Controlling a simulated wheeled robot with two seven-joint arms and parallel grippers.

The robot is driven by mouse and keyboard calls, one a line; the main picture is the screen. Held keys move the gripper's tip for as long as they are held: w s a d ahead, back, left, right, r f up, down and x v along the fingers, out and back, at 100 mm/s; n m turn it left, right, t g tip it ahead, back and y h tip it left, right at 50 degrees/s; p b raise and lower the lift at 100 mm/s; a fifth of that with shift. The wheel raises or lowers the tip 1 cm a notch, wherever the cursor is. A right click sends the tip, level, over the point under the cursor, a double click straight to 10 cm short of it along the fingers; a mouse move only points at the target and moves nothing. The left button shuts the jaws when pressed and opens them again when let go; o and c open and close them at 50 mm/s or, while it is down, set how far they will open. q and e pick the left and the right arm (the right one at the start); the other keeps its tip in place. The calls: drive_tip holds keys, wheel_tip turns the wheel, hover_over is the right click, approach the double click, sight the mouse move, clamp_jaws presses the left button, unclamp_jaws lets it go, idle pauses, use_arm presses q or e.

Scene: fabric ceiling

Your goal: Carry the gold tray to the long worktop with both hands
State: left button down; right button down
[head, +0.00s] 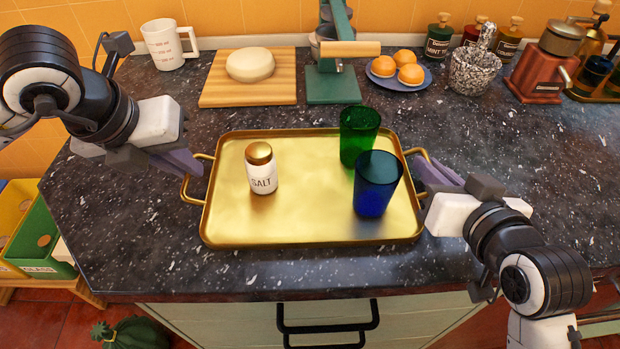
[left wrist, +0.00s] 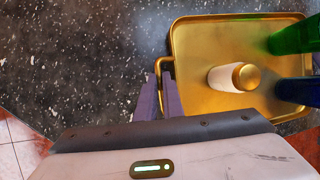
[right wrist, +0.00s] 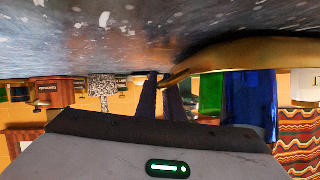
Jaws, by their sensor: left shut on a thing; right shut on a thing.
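The gold tray (head: 310,215) lies on or just over the dark speckled worktop (head: 130,240); I cannot tell if there is a gap. It carries a white salt shaker (head: 262,172) with a gold lid, a green glass (head: 358,135) and a blue glass (head: 376,185), all upright. My left gripper (head: 192,168) is shut on the tray's left handle, which also shows in the left wrist view (left wrist: 165,72). My right gripper (head: 428,170) is shut on the right handle, partly hidden by its fingers.
A mortar (head: 474,70) and grinder (head: 545,65) stand right.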

use_arm(q)
drive_tip(key=c, duration=2.3)
unclamp_jaws()
drive_tip(key=shift+a+f, duration=0.1)
drive_tip(key=shift+f, duration=0.15)
use_arm(e)
drive_tip(key=c, duration=2.3)
unclamp_jaws()
drive_tip(key=shift+d+f, duration=0.1)
drive_tip(key=shift+f, duration=0.15)
use_arm(q)
drive_tip(key=o, duration=0.4)
drive_tip(key=shift+r, duration=0.1)
drive_tip(key=shift+c, duration=0.2)
use_arm(e)
drive_tip(key=o, duration=0.4)
drive_tip(key=shift+r, duration=0.1)
use_arm(q)
drive_tip(key=shift+o, duration=0.2)
drive_tip(key=shift+r, duration=0.1)
use_arm(e)
drive_tip(key=shift+r, duration=0.1)
